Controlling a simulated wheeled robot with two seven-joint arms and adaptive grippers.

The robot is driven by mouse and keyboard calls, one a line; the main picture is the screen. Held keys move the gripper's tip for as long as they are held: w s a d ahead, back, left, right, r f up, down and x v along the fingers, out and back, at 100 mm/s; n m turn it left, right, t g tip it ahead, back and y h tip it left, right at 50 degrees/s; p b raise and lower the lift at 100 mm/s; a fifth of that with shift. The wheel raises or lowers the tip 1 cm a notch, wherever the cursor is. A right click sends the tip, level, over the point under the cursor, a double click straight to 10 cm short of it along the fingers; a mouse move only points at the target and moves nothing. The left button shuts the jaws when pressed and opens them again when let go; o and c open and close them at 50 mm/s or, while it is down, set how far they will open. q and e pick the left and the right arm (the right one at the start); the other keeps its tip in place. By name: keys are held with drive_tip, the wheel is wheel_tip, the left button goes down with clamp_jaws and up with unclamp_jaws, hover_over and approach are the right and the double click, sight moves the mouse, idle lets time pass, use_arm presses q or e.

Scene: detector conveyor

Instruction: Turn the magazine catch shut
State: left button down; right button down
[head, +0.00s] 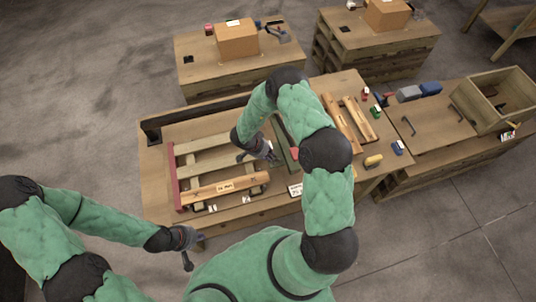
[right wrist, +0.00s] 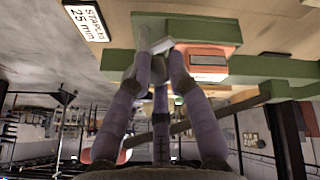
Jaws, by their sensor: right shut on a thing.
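A green wooden bar (head: 285,146) lies on the middle table under my right arm. In the right wrist view it shows as a green block and rail (right wrist: 190,30), with an orange-red piece (right wrist: 207,65) beside it. My right gripper (right wrist: 160,58) has its purple fingers closed on a small pale grey piece (right wrist: 153,38) against the green block; this appears to be the magazine catch, and its exact angle is hard to tell.
A wooden slatted frame (head: 207,143) with a red end lies left of my right gripper. A white label (head: 295,190) stands near the front edge. Timber pieces (head: 341,125) lie to the right. An open wooden crate (head: 490,105) and small tools are further right.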

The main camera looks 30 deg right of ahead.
drive_tip(key=shift+s+a+f, duration=0.1)
drive_tip(key=shift+a+f, duration=0.05)
drive_tip(key=shift+f, duration=0.05)
idle(0.4)
drive_tip(key=c, duration=1)
unclamp_jaws()
drive_tip(key=shift+c, duration=0.2)
drive_tip(key=shift+r, duration=0.15)
drive_tip(key=shift+r, duration=0.2)
drive_tip(key=v, duration=1.1)
drive_tip(key=shift+r, duration=0.15)
